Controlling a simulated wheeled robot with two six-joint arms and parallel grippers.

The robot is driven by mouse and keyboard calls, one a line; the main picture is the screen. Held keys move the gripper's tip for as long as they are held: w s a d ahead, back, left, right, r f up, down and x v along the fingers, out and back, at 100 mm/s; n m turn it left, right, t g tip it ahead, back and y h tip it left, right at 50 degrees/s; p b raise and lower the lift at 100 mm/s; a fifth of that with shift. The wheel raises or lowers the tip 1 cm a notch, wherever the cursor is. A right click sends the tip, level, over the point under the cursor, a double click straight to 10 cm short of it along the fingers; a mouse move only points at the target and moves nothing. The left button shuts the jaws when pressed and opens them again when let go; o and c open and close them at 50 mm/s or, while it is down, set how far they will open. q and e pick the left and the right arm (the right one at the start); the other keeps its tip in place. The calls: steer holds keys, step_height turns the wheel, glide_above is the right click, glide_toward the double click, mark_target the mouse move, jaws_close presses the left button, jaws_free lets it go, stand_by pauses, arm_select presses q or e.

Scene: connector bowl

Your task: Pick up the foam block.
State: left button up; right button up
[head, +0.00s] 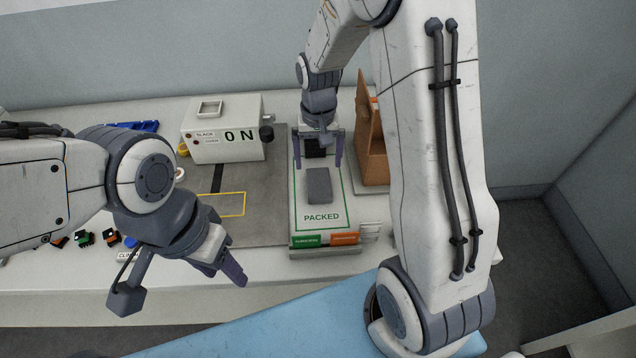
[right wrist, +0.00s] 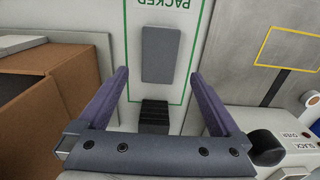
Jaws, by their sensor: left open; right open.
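A grey rectangular block (head: 319,186), which looks like the foam block, lies flat inside the green outline of the white PACKED board (head: 303,217). In the right wrist view the grey block (right wrist: 161,54) lies just ahead of and between the fingertips. My right gripper (head: 318,164) is open and empty above the board's back part; its fingers also show in the right wrist view (right wrist: 158,74). They appear apart from the block. My left gripper (head: 228,272) is open and empty in front of the table, away from the block.
A black ribbed piece (right wrist: 154,115) sits behind the block. A brown box (head: 372,150) stands right of the board, and a white ON machine (head: 222,135) with a black knob stands left. A grey mat (head: 262,190) adjoins the board. Small connectors (head: 83,238) lie at left.

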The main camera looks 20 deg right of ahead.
mark_target(319, 181)
step_height(319, 181, down, 8)
steer(key=shift+d+r+p, duration=0.1)
steer(key=shift+r+p, duration=0.1)
steer(key=shift+p, duration=0.5)
steer(key=c, duration=1.2)
steer(key=shift+r, duration=0.1)
steer(key=shift+c, duration=0.2)
